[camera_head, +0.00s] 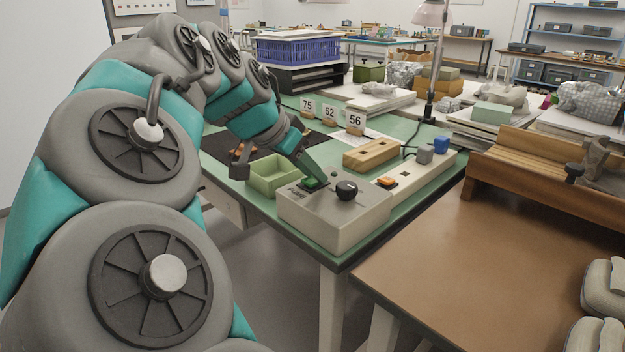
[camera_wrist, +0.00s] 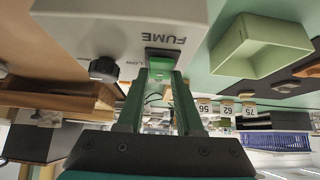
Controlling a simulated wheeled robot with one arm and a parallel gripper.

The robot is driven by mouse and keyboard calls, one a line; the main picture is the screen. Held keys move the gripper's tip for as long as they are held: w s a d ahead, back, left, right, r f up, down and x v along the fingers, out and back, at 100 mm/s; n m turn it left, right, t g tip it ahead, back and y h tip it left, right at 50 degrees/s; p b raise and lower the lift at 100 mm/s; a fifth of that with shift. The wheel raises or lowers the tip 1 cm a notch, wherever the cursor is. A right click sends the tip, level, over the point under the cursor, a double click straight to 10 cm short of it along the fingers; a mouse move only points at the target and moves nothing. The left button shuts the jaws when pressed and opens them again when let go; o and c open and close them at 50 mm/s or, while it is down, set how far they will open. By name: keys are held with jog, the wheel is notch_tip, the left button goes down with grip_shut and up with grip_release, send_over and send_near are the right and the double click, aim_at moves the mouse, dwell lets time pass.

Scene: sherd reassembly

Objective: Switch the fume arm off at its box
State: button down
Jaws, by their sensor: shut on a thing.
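The grey fume box (camera_head: 335,212) stands on the near corner of the green bench. In the wrist view the box (camera_wrist: 85,25) appears upside down, with FUME and LOW lettered on its face. A green switch (camera_wrist: 159,55) sits in a dark recess below the lettering, and a black knob (camera_wrist: 103,69) is beside it. The knob (camera_head: 347,190) also shows in the head view. My gripper (camera_head: 311,181) reaches down to the box top at the switch. In the wrist view its green fingers (camera_wrist: 161,74) are shut on the green switch, partly hiding it.
A green open tray (camera_head: 272,177) stands left of the box. A power strip (camera_head: 425,173) with an orange switch (camera_head: 386,182) and a wooden block (camera_head: 371,153) lie behind and right. Number cards (camera_head: 330,114) stand farther back. A brown table (camera_head: 480,260) is at the right.

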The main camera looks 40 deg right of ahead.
jog(key=shift+a+f+h+b, duration=0.2)
jog(key=shift+h+b, duration=0.35)
jog(key=shift+h, duration=0.05)
jog(key=shift+r, duration=0.15)
jog(key=c, duration=0.6)
grip_release()
jog(key=shift+o, duration=0.2)
jog(key=shift+a+r, duration=0.1)
jog(key=v, duration=0.7)
jog(key=shift+a, duration=0.25)
jog(key=shift+s+r, duration=0.1)
jog(key=shift+r, duration=0.05)
